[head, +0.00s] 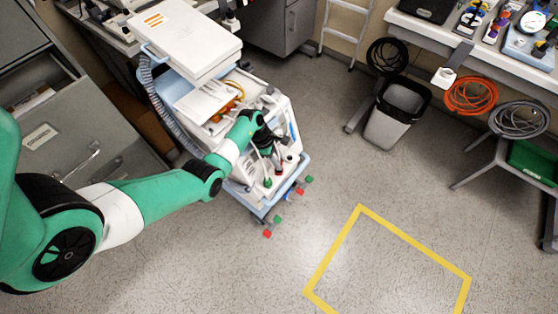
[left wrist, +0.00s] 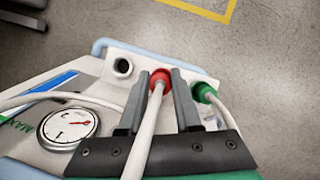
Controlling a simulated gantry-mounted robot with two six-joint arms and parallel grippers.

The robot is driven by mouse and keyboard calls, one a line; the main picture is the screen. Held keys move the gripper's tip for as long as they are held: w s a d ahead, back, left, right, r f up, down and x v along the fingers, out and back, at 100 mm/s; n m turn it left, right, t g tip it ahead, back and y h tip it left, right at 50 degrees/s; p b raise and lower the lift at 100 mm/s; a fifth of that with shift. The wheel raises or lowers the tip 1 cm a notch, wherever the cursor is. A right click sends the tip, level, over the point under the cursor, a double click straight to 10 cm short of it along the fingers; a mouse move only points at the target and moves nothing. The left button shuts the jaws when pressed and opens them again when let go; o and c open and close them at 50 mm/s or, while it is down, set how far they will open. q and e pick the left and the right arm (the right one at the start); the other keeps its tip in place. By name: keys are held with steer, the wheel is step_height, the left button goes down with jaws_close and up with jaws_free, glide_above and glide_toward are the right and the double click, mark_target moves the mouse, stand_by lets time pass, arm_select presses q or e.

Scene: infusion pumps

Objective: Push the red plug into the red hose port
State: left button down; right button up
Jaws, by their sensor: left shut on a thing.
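The red plug (left wrist: 160,76) is on the end of a white hose (left wrist: 143,135), against the pale port panel of the pump cart. My left gripper (left wrist: 156,84) is shut on it, one dark finger on each side. How deep the plug sits cannot be seen, and the red hose port behind it is hidden. In the head view my left gripper (head: 276,158) reaches down to the cart's front, close to a small red spot (head: 278,172). My right gripper is not in view.
A green plug (left wrist: 204,92) with its own hose is right of the fingers. An open black port (left wrist: 122,67) is left of the red plug, and a round gauge (left wrist: 68,128) is lower left. The floor by the yellow-taped area (head: 358,210) is clear.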

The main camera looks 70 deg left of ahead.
arm_select(q)
steer(key=shift+f+b, duration=1.2)
steer(key=shift+f, duration=0.35)
steer(key=c, duration=0.5)
jaws_free()
steer(key=shift+r, duration=0.1)
steer(key=shift+r+p, duration=0.4)
steer(key=shift+p, duration=0.1)
step_height(320, 180, up, 4)
steer(key=p, duration=0.3)
steer(key=shift+d+f, duration=0.15)
steer(key=shift+f, duration=0.05)
steer(key=s+d+r+p, duration=0.2)
steer(key=s+d+p, duration=0.1)
steer(key=s+d+r+p, duration=0.3)
steer(key=d+p, duration=0.1)
steer(key=s+d+r+p, duration=0.3)
steer(key=shift+s+d+r+p, duration=0.15)
steer(key=shift+r+p, duration=0.05)
steer(key=shift+p, duration=0.2)
